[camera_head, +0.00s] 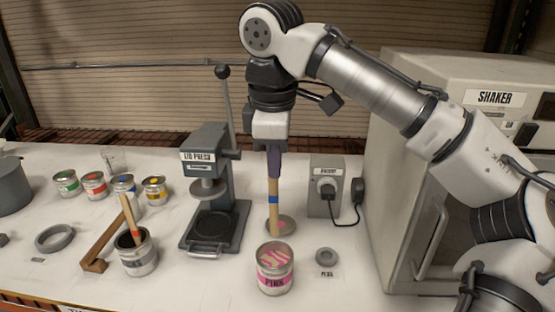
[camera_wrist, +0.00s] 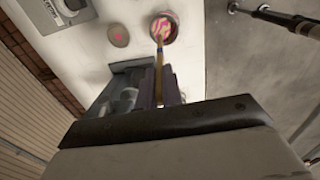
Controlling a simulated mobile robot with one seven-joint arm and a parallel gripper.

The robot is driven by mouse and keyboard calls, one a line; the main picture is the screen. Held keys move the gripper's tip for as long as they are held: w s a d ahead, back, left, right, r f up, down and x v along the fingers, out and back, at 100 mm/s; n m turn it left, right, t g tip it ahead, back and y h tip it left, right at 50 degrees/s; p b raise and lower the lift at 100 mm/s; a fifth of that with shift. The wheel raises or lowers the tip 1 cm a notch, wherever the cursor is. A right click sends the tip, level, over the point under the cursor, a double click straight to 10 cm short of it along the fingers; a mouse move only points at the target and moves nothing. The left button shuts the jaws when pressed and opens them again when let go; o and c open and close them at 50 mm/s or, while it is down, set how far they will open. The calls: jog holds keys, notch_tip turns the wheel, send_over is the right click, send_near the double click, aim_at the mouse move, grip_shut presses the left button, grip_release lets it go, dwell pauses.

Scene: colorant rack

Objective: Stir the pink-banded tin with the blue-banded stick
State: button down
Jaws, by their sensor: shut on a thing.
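The pink-banded tin (camera_head: 275,280) stands open on the bench at front centre, with pink and pale swirls inside. It also shows at the top of the wrist view (camera_wrist: 163,27). My gripper (camera_head: 274,172) is shut on the upper end of the blue-banded stick (camera_head: 273,213), which hangs upright. Its blue band shows below the fingers. In the head view the stick's lower end is just above the tin's far rim; in the wrist view the stick (camera_wrist: 160,62) reaches over the tin's mouth. I cannot tell its exact height over the paint.
A lid with a pink dot (camera_head: 287,223) lies behind the tin. The lid press (camera_head: 207,160) stands left, the shaker (camera_head: 400,200) right. A grey tin (camera_head: 139,262) holds a red-banded stick (camera_head: 130,215). Several small tins stand back left.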

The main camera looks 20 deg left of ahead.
jog(key=b, duration=0.5)
send_near(276, 225)
jog(key=shift+s+f+b, duration=0.1)
jog(key=shift+f+b, duration=1.8)
jog(key=shift+f, duration=2.2)
jog(key=shift+d, duration=0.1)
